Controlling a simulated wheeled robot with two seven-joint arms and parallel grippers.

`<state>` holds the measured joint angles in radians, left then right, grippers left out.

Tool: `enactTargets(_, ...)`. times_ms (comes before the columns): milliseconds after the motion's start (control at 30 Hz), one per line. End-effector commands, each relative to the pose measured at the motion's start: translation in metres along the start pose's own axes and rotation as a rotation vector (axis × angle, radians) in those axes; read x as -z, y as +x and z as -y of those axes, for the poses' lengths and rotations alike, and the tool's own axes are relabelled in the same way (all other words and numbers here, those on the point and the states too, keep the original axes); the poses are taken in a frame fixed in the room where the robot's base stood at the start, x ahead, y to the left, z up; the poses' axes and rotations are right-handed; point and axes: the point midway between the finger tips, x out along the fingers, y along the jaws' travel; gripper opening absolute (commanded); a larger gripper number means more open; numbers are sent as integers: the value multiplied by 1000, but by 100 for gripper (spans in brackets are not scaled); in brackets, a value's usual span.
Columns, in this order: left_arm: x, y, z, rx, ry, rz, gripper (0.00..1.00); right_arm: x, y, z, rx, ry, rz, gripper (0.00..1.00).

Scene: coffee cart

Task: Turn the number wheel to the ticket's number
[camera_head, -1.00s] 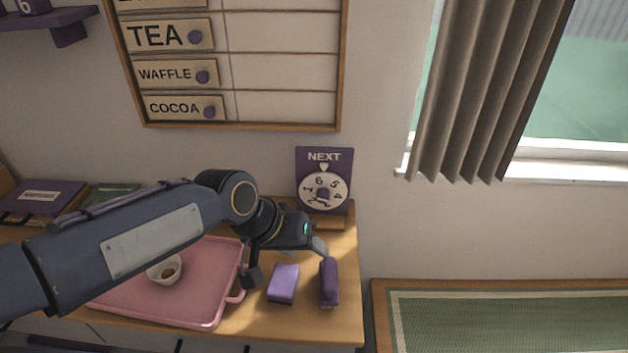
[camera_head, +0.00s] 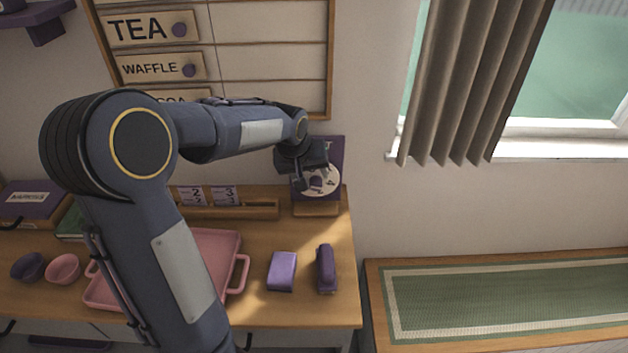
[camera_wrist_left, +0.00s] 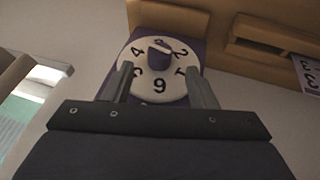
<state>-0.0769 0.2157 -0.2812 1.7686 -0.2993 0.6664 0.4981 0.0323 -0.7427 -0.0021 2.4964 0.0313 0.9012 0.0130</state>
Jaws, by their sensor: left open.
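The number wheel (camera_head: 318,182) is a white disc with black numerals on a purple stand (camera_head: 335,160) at the back right of the counter. My left gripper (camera_head: 311,178) is in front of it and hides its upper part. In the left wrist view the wheel (camera_wrist_left: 158,90) and its purple centre knob (camera_wrist_left: 159,54) lie just beyond my open left gripper (camera_wrist_left: 160,82), with the fingers either side of the lower disc. Nothing is between the fingers. Ticket cards (camera_head: 225,196) marked with 2 and 3 stand in a wooden rail (camera_head: 250,211) left of the wheel. My right gripper is not in view.
A purple block (camera_head: 282,271) and a purple stapler-like object (camera_head: 326,268) lie on the counter in front of the wheel. A pink tray (camera_head: 236,244) and two small bowls (camera_head: 63,268) are to the left. A menu board (camera_head: 275,60) hangs above.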

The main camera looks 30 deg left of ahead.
Motion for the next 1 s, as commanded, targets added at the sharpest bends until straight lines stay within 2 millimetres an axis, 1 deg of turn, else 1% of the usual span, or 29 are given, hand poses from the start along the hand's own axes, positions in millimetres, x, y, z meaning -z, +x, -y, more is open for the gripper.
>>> enactTargets(33,-1,10,0,3,0,5,52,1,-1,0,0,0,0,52)
enactTargets(100,-1,22,1,3,0,5,52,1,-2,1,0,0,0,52)
enactTargets(300,-1,46,1,2,-1,3,52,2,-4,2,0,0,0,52)
enactTargets(433,-1,53,0,0,0,2,52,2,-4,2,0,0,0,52)
enactTargets(667,-1,54,0,-1,0,1,52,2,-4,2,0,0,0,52)
enactTargets(767,-1,54,0,-1,0,1,41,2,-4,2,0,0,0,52)
enactTargets(1000,-1,54,0,-1,0,1,10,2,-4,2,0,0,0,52)
